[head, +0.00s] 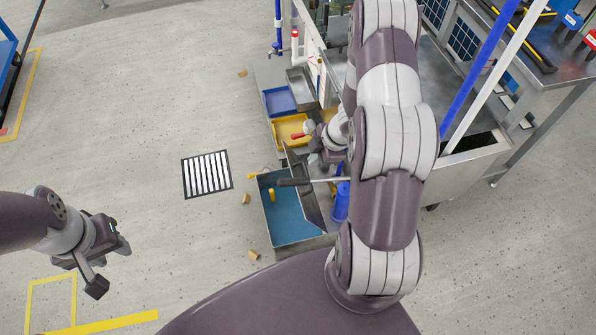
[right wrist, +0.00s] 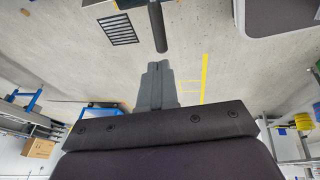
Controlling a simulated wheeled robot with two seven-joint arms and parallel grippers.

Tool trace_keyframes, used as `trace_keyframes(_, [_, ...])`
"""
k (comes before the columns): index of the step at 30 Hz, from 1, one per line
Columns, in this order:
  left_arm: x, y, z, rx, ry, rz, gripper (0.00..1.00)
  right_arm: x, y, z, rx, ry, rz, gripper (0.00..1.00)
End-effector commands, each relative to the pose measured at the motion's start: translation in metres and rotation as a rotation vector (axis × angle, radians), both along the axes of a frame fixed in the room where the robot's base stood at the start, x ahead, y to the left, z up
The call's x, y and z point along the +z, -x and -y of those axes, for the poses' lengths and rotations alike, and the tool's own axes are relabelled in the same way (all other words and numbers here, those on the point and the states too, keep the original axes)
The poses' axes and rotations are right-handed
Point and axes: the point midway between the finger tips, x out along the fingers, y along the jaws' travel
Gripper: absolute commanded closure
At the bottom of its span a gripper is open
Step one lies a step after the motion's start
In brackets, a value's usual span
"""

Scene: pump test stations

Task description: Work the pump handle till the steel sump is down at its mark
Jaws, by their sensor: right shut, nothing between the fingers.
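The pump handle (head: 293,182) is a dark grip on a thin grey rod, reaching left over a steel-walled tank (head: 317,240). That tank, which looks like the steel sump, has a flat blue inside with a small yellow piece (head: 271,195) in it. I cannot make out its mark. The handle's dark grip (right wrist: 157,30) also shows in the right wrist view. My right gripper (right wrist: 157,66) is shut and empty, its tips just short of the grip's end in that picture. My left gripper (head: 123,247) hangs over open floor at left; its finger gap is unclear.
A yellow tray (head: 280,134) and a blue tray (head: 269,100) stand behind the tank. A blue cylinder (head: 341,203) stands at its right. Small wooden blocks (head: 254,255) lie on the floor. A steel bench (head: 555,80) is at right. The left floor is open around a grate (head: 207,174).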

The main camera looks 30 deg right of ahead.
Motion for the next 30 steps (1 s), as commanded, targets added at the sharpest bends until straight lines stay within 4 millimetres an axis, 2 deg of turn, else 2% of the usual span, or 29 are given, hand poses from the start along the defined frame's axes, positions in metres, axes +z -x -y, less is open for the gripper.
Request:
trace_keyframes(4, [-0.001, 0.000, 0.000, 0.000, 0.000, 0.001, 0.60, -0.003, 0.000, -0.001, -0.001, 0.001, -0.001, 1.00])
trace_keyframes(7, [-0.007, 0.000, 0.000, 0.000, 0.000, 0.001, 0.60, -0.013, -0.003, -0.003, 0.000, 0.001, -0.001, 1.00])
trace_keyframes(21, [-0.035, 0.000, 0.000, 0.000, 0.000, 0.000, 0.60, -0.103, -0.028, -0.027, -0.002, 0.001, -0.002, 1.00])
trace_keyframes(25, [-0.037, 0.000, 0.000, 0.000, 0.000, 0.000, 0.60, -0.119, -0.033, -0.032, -0.002, 0.001, -0.002, 1.00])
trace_keyframes(30, [-0.039, 0.000, 0.000, 0.000, 0.000, 0.001, 0.60, -0.130, -0.036, -0.034, -0.002, 0.002, -0.001, 1.00])
